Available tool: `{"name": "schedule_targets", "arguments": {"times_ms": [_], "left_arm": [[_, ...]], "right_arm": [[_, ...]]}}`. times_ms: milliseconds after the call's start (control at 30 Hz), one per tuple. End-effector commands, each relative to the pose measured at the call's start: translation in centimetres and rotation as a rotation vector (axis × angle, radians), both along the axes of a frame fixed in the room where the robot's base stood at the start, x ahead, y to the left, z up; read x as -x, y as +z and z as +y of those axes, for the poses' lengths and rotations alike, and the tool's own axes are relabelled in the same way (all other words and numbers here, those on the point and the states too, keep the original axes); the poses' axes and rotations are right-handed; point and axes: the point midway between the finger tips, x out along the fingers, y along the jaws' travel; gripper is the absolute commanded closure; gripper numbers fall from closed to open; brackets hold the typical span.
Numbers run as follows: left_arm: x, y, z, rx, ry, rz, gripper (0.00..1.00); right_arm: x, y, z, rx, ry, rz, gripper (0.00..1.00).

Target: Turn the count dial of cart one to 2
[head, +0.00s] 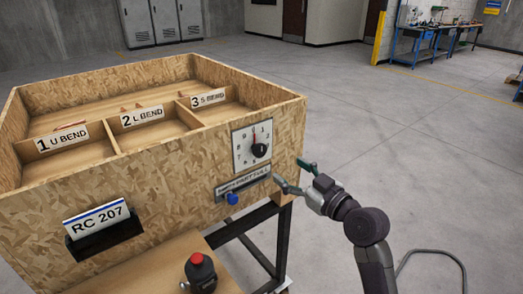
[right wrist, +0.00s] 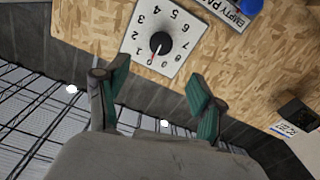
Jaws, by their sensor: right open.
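The count dial (head: 253,145) is a white numbered plate with a black knob and red pointer on the wooden cart's front panel (head: 185,165). In the head view the pointer is upright, near the top of the scale. The dial also shows upside down in the right wrist view (right wrist: 176,28), with the pointer at the 0 to 1 end. My right gripper (head: 291,172) is open and empty, at the panel's right end, lower right of the dial. In the right wrist view its green-tipped fingers (right wrist: 157,82) are apart, below the knob in the picture. My left gripper is out of view.
Below the dial is a slider plate (head: 243,184) with a blue knob (head: 232,198). A label holder reads RC 207 (head: 97,217). The cart top has compartments labelled U bend, L bend and S bend. A red-topped dark object (head: 200,272) stands below. Floor at right is open.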

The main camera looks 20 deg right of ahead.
Motion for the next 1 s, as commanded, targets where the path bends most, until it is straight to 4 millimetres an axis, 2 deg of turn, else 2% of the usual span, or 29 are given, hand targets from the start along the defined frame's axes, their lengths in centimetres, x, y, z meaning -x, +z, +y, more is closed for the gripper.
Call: {"name": "schedule_targets", "arguments": {"times_ms": [300, 500, 700, 1000], "left_arm": [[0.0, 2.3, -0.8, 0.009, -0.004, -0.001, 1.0], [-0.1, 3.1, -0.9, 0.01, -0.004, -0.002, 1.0], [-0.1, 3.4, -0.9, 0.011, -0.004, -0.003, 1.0], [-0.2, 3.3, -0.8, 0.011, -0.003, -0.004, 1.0]], "right_arm": [[-6.5, 0.4, 2.5, -0.005, 0.002, 0.002, 0.32], [-9.6, 0.2, 3.6, -0.003, 0.001, 0.002, 0.32], [-11.1, 0.0, 4.1, -0.002, 0.0, 0.002, 0.32], [-11.3, -0.1, 4.2, -0.001, 0.0, 0.003, 0.32]]}}
